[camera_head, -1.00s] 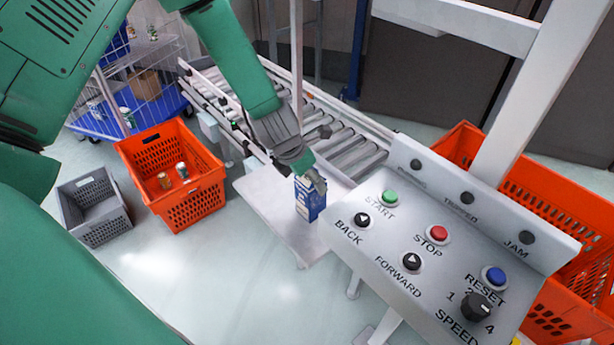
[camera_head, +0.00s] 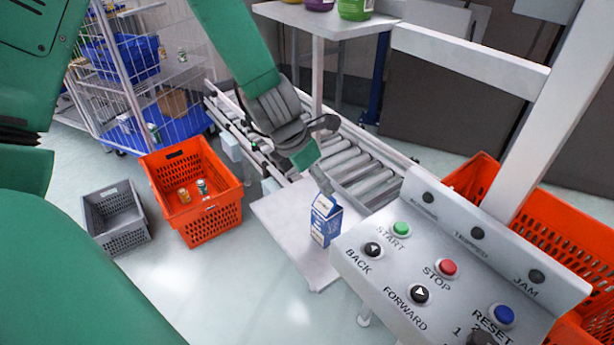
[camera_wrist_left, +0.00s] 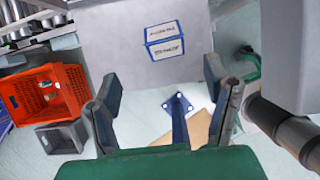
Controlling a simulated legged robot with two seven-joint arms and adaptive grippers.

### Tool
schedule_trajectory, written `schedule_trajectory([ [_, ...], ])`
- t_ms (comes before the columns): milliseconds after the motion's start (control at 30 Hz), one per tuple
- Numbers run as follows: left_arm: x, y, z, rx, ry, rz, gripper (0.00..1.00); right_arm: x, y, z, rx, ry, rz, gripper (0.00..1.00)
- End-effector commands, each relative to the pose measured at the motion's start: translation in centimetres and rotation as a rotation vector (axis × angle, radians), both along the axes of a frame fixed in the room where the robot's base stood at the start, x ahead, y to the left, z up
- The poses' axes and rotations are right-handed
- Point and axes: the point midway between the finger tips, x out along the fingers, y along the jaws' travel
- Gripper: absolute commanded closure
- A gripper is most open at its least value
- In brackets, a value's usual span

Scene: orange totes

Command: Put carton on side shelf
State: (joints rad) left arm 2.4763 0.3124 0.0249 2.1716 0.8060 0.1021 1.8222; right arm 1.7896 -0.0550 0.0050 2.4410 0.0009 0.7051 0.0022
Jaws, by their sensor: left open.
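A blue and white carton (camera_head: 325,220) stands upright on the white side shelf (camera_head: 284,232), beside the roller conveyor. My left gripper (camera_head: 322,155) is just above and behind the carton in the head view, apart from it. In the left wrist view the carton (camera_wrist_left: 164,40) lies beyond the spread fingers of my left gripper (camera_wrist_left: 163,90), on the pale shelf (camera_wrist_left: 120,50). The fingers are open with nothing between them. My right gripper is in neither view.
A control panel (camera_head: 395,267) with buttons stands right of the shelf. An orange tote (camera_head: 215,215) with two cans and a grey crate (camera_head: 120,235) are on the floor at left. Another orange tote (camera_head: 560,235) is at right. Bottles stand on a high shelf (camera_head: 325,22).

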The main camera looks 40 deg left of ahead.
Motion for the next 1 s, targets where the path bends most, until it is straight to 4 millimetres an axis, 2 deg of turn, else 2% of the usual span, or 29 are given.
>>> schedule_trajectory([
  [167, -0.4, 0.5, -0.3, 0.012, 0.006, -0.024, 0.30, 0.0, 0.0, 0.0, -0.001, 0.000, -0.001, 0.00],
  [267, -2.0, 0.7, -2.5, 0.105, 0.033, -0.174, 0.30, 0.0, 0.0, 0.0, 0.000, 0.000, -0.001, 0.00],
  [367, -5.0, 1.1, -6.4, 0.275, 0.082, -0.503, 0.30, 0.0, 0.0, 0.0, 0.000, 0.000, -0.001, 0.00],
  [467, -9.3, 1.0, -10.7, 0.456, 0.141, -0.983, 0.30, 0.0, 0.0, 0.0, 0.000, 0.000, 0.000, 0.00],
  [500, -11.1, 0.8, -12.2, 0.514, 0.157, -1.192, 0.30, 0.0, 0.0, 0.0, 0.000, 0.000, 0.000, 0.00],
  [600, -15.5, 0.0, -15.5, 0.612, 0.165, -1.708, 0.30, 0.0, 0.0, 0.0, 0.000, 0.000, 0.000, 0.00],
  [700, -19.7, -1.4, -17.7, 0.649, 0.121, -2.168, 0.30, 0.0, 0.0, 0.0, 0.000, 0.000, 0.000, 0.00],
  [800, -23.0, -2.7, -19.1, 0.652, 0.038, -2.515, 0.30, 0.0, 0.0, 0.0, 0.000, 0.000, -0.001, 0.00],
  [900, -25.1, -3.6, -19.9, 0.645, -0.044, -2.731, 0.30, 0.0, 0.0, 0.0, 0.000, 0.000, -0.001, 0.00],
  [1000, -26.1, -3.9, -20.2, 0.642, -0.096, -2.833, 0.30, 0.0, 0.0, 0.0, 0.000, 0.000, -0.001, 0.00],
])
